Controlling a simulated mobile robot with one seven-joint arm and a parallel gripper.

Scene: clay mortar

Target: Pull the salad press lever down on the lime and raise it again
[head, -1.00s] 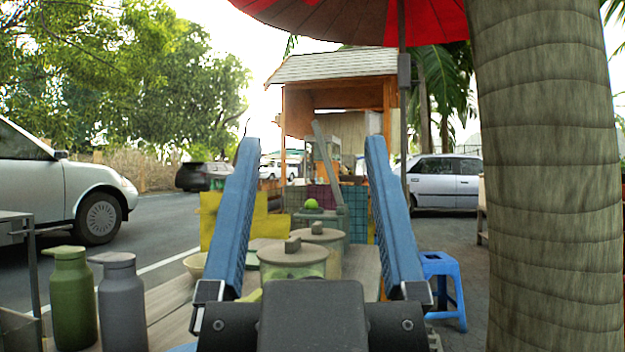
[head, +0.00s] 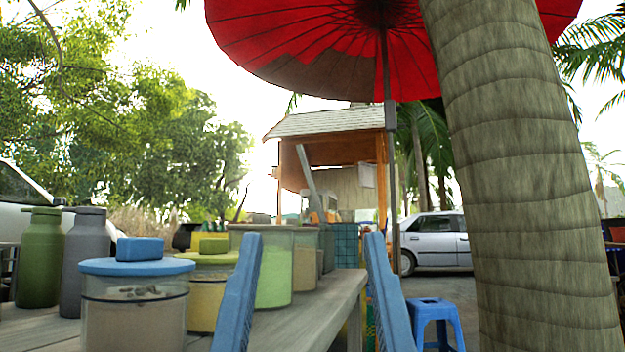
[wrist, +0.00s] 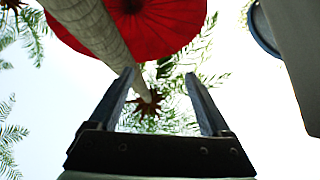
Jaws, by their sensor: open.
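The press lever (head: 311,180) is a grey slanted bar in the head view, standing raised behind the jars with its top leaning left. The press's lower part is mostly hidden behind the jars. The lime does not show in either current view. My gripper (head: 312,236) has its two blue fingers wide apart in the lower middle of the head view, nearer to the camera than the lever and not visibly touching it.
A wooden table (head: 330,300) holds a blue-lidded jar (head: 135,320), a yellow-lidded jar (head: 206,300), a green-filled jar (head: 274,275), and green (head: 40,258) and grey (head: 85,258) bottles. A palm trunk (head: 530,190), blue stool (head: 430,325) and red umbrella (head: 300,45) with pole stand right.

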